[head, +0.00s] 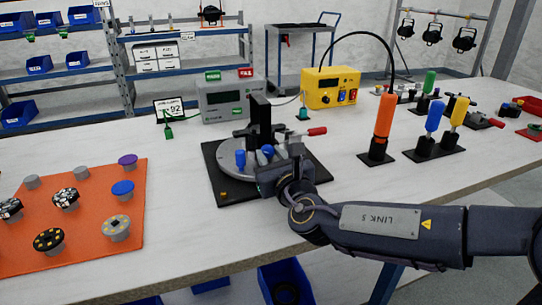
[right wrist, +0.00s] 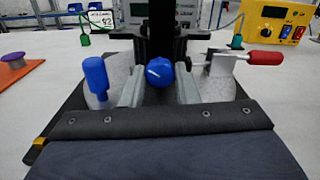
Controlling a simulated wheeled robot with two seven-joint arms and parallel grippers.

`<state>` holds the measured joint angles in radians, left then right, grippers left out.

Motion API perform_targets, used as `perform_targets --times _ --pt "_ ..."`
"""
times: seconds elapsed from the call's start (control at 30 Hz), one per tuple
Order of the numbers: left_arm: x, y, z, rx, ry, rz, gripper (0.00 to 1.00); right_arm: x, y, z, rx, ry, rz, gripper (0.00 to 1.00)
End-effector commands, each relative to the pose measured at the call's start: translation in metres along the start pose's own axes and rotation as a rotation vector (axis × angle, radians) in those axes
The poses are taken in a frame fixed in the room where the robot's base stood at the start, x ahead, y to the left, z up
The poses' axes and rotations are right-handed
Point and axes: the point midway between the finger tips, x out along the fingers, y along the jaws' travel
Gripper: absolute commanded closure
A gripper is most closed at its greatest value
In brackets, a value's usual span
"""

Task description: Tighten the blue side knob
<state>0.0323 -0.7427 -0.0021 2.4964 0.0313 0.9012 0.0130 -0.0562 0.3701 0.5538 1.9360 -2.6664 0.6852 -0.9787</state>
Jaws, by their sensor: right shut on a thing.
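The blue side knob (right wrist: 160,72) is a faceted round knob on the front of a black upright post (head: 261,120). It sits between the two grey fingers of my right gripper (right wrist: 159,88), which is shut on it. In the head view the knob (head: 268,151) shows partly behind the gripper (head: 266,160). The post stands on a round grey plate (head: 232,165) over a black square base (head: 214,183). A blue upright handle (right wrist: 96,76) stands left of the fingers. My left gripper is not in view.
A red-tipped lever (head: 316,131) sticks out right of the post. A grey meter (head: 222,100) and a yellow box (head: 332,88) stand behind. An orange mat (head: 85,225) with several knobs lies left. Orange, blue and yellow handled tools stand right.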

Motion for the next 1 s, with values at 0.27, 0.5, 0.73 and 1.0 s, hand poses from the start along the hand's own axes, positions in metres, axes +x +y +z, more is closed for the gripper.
perform_targets --times 0.27,0.5,0.73,1.0 --pt "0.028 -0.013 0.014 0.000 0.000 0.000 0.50 0.000 0.000 -0.008 0.123 -0.006 -0.002 0.95" --pt "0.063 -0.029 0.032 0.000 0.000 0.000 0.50 0.000 0.000 -0.007 0.384 -0.005 -0.001 0.95" --pt "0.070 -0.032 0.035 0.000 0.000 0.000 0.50 0.000 -0.001 -0.001 0.497 -0.001 0.001 0.95" --pt "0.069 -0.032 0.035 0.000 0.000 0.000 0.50 0.000 -0.001 0.000 0.498 0.000 0.001 0.95"
